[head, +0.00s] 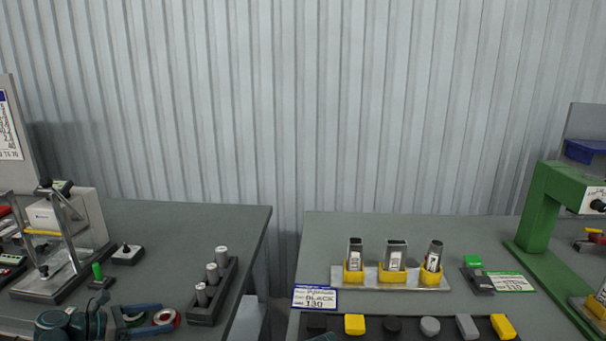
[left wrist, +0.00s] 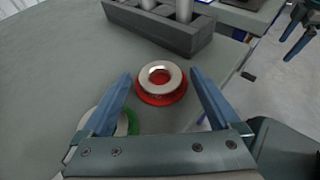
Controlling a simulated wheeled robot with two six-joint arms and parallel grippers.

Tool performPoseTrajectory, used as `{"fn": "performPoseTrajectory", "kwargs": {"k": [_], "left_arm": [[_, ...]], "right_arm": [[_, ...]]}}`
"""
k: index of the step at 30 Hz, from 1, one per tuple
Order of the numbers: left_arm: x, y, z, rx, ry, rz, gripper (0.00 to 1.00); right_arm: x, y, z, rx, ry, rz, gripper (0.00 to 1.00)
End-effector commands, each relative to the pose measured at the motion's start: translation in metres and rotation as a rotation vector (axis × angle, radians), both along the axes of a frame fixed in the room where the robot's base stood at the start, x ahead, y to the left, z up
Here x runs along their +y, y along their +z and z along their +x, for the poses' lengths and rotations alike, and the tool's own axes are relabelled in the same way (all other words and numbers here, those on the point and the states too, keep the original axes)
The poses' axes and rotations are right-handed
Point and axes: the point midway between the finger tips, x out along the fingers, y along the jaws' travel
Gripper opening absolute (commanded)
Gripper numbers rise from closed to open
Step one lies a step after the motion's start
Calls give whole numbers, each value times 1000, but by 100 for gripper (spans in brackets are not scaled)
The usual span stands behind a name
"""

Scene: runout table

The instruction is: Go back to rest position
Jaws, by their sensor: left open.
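My left gripper (head: 158,318) is at the lower left of the head view, over the front of the left table. In the left wrist view, its blue fingers (left wrist: 161,74) are spread wide. A red ring with a shiny metal top (left wrist: 161,80) shows between them, with gaps on both sides; it also shows in the head view (head: 164,316). A green-edged ring (left wrist: 131,122) is partly hidden behind one finger. What looks like my right gripper (left wrist: 299,32) shows at the upper right of the left wrist view, its blue fingers apart and empty.
A dark block with several grey cylinders (head: 213,299) stands right of my left gripper. A metal-framed fixture (head: 60,240) stands behind it. A gap separates the left table (head: 190,222) from the right table (head: 320,235), which holds yellow-based pieces (head: 354,272) and a green press (head: 541,210).

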Motion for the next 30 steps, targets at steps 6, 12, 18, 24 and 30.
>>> {"fn": "performPoseTrajectory", "kwargs": {"k": [6,12,18,24,30], "left_arm": [[12,12,-9,0,2,0,96],[39,27,-31,0,4,0,96],[65,41,-54,1,4,1,96],[83,47,-71,1,0,1,96],[53,28,-47,0,-3,0,96]], "right_arm": [[0,12,0,0,0,0,100],[0,27,0,0,0,0,100],[0,41,0,0,-1,0,100],[0,48,0,0,-1,0,100],[0,28,0,0,0,0,100]]}}
